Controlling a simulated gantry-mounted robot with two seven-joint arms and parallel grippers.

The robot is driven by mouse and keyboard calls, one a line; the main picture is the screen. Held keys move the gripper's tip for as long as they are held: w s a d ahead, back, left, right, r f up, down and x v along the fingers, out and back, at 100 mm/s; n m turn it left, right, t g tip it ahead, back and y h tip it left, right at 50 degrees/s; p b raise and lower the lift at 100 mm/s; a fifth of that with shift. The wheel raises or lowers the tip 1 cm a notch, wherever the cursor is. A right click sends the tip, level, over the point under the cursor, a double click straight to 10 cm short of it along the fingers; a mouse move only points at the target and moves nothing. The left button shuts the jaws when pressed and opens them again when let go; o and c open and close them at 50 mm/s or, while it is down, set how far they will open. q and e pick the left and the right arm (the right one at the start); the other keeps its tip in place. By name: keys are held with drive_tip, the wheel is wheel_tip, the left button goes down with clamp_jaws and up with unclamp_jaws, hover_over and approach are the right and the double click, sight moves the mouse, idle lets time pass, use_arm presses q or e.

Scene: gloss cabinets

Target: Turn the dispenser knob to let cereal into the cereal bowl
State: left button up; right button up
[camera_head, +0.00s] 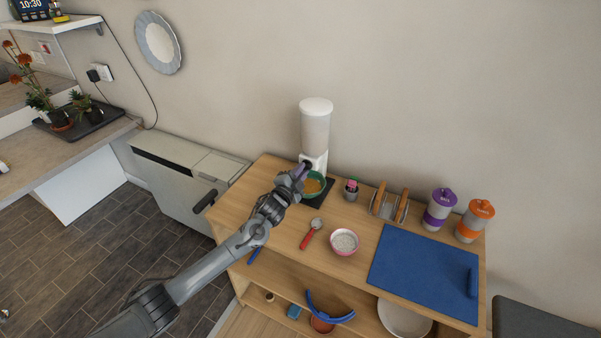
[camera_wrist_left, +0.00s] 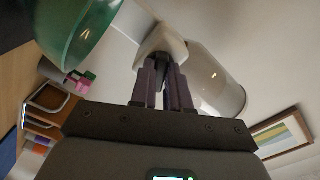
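The cereal dispenser (camera_head: 316,130) is white with a clear hopper and stands at the back left of the wooden table; it also shows in the left wrist view (camera_wrist_left: 215,80). The green cereal bowl (camera_head: 322,193) sits below its spout with orange-yellow contents; its green side shows in the left wrist view (camera_wrist_left: 85,30). My left gripper (camera_head: 301,172) is at the dispenser's front, beside the bowl. In the left wrist view its purple fingers (camera_wrist_left: 162,68) are close together around the small dark dispenser knob (camera_wrist_left: 161,60), which they mostly hide. My right gripper is out of view.
A red-handled spoon (camera_head: 308,236) and a pink bowl (camera_head: 344,242) lie in front. A small cup (camera_head: 351,190), a rack (camera_head: 388,205), two lidded tumblers (camera_head: 438,210) and a blue mat (camera_head: 425,272) are to the right. A light cabinet (camera_head: 185,175) stands left.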

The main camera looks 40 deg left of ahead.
use_arm(q)
drive_tip(key=o, duration=0.4)
drive_tip(key=shift+s, duration=0.1)
drive_tip(key=v, duration=1)
drive_tip(key=shift+s, duration=0.3)
drive_tip(key=shift+d, duration=0.1)
